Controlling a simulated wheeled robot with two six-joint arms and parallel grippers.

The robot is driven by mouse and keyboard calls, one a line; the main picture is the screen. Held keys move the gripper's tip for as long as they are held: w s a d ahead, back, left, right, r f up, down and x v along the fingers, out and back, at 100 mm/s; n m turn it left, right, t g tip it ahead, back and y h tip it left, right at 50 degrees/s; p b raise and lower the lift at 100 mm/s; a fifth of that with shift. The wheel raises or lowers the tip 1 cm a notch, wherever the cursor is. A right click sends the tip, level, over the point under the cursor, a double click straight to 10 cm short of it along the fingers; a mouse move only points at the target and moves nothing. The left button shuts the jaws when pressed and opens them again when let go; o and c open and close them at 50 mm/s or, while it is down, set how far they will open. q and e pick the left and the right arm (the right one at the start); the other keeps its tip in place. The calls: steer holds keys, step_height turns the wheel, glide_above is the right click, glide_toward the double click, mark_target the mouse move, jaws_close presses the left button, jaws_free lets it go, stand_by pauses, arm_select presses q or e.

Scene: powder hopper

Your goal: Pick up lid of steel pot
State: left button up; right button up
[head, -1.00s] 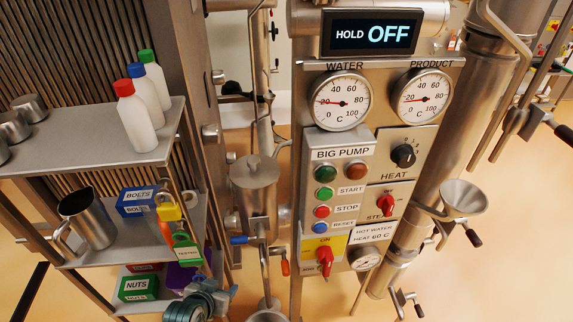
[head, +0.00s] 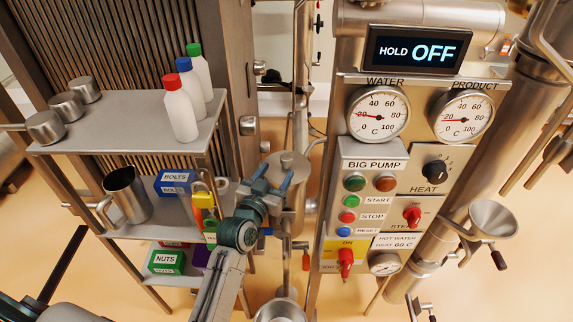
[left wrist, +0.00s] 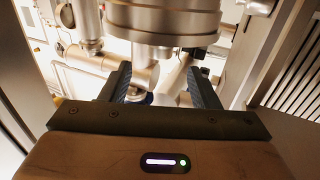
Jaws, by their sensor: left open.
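The steel pot (head: 296,194) is a closed cylinder on a pipe stand between the shelf rack and the control panel. Its round lid (head: 289,162) sits on top, with a small knob in the middle. My left gripper (head: 274,176) is open in front of the pot, its blue fingers spread and pointing toward it. The fingers hide part of the pot's front just below the lid. In the left wrist view, the two fingers (left wrist: 162,84) are apart with nothing gripped between them, and a large steel cylinder (left wrist: 163,28) stands beyond. My right gripper is not in view.
The control panel (head: 375,190) with gauges and buttons stands close on the right. On the left, the shelf (head: 120,115) holds bottles and steel cups; a jug (head: 127,193), padlocks and bins are below. A steel bowl (head: 280,310) is under the pot.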

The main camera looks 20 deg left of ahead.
mark_target(284, 162)
arm_select(q)
steer(key=w, duration=0.1)
steer(key=w+p, duration=0.1)
steer(key=w, duration=0.1)
steer(key=w+p, duration=0.1)
steer(key=w, duration=0.1)
steer(key=shift+w+d, duration=0.25)
steer(key=shift+d, duration=0.1)
steer(key=shift+w, duration=0.2)
steer(key=shift+s, duration=0.1)
steer(key=shift+c, duration=1.1)
jaws_close()
